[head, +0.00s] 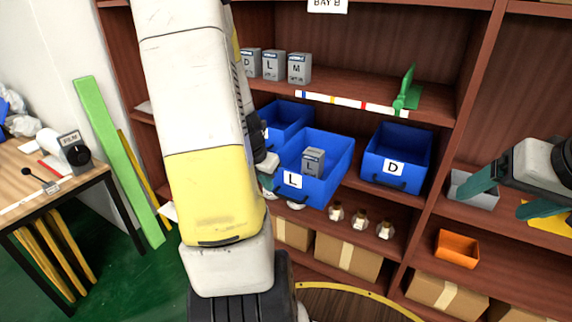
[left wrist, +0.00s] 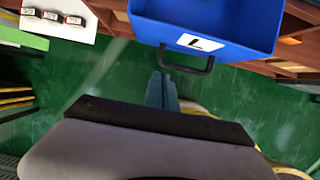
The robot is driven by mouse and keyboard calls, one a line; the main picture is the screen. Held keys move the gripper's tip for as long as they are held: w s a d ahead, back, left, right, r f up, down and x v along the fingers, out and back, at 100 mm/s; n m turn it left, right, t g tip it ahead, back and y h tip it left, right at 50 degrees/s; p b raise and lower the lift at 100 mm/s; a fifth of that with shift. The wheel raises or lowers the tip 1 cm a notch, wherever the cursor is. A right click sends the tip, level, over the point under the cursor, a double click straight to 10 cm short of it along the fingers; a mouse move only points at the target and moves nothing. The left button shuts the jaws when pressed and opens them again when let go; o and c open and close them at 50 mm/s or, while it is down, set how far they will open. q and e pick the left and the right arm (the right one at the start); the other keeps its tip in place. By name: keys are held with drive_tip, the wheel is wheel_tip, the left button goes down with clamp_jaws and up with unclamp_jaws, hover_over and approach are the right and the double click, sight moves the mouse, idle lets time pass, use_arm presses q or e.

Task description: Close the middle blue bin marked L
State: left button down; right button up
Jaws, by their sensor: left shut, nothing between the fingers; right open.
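The middle blue bin marked L (head: 332,170) sticks out from the shelf, pulled forward of the blue bin marked D (head: 397,158) to its right. A grey box marked L (head: 313,162) stands inside it. My left gripper (head: 266,182) is at the bin's front left corner, partly hidden by my arm. In the left wrist view the bin's front (left wrist: 225,22) carries a white L label and a dark handle (left wrist: 188,68). The left gripper's teal fingers (left wrist: 162,88) are shut and empty, just short of the handle. My right gripper (head: 505,195) is open and empty at the right.
A third blue bin (head: 287,122) sits behind on the left. Grey boxes and a green object (head: 406,90) stand on the shelf above. Small bottles (head: 359,219) stand below. A table (head: 40,185) is at the left, with green floor before it.

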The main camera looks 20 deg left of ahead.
use_arm(q)
drive_tip(key=shift+w+d+f, duration=0.1)
drive_tip(key=shift+w+f, duration=0.3)
drive_tip(key=shift+w, duration=0.45)
drive_tip(key=shift+w+d+f, duration=0.1)
drive_tip(key=shift+w+f, duration=0.3)
drive_tip(key=shift+w, duration=0.4)
drive_tip(key=shift+w+f, duration=0.4)
drive_tip(key=shift+w, duration=0.45)
